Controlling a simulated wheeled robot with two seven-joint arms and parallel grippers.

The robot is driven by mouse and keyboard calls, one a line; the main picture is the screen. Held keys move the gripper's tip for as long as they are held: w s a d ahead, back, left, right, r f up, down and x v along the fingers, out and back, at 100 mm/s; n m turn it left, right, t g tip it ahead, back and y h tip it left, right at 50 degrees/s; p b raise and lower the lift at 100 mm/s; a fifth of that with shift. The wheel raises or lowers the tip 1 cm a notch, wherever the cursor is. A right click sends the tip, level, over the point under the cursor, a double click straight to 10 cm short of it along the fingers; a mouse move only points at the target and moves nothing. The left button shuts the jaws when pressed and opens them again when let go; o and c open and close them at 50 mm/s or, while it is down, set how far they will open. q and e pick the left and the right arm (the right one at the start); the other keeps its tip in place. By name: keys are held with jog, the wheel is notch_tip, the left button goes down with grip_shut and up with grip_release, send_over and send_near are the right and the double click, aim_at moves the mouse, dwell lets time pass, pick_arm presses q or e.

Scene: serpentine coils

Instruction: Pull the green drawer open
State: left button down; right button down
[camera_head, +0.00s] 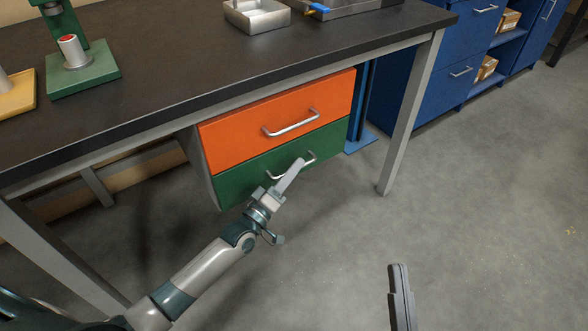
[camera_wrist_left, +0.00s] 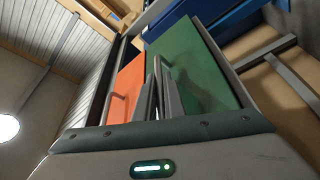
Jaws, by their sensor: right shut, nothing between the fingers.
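The green drawer (camera_head: 240,181) is the lower of two under the bench, its front in line with the orange one above. It also shows in the left wrist view (camera_wrist_left: 205,75). My left gripper (camera_head: 298,166) is at the middle of its silver handle (camera_head: 311,157). In the left wrist view the two fingers (camera_wrist_left: 157,98) stand close together with the handle bar (camera_wrist_left: 158,66) between them, shut on it. The fingers hide part of the handle. My right gripper (camera_head: 400,268) is shut and empty, over the floor at the bottom.
The orange drawer (camera_head: 240,122) with its own handle (camera_head: 291,124) is directly above. A grey table leg (camera_head: 412,110) stands to the right. Blue cabinets (camera_head: 450,75) are behind at the right. The floor (camera_head: 480,210) in front is clear.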

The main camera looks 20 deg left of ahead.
pick_arm(q)
jog(key=shift+s+d, duration=0.1)
pick_arm(e)
jog(key=shift+w+f, duration=0.1)
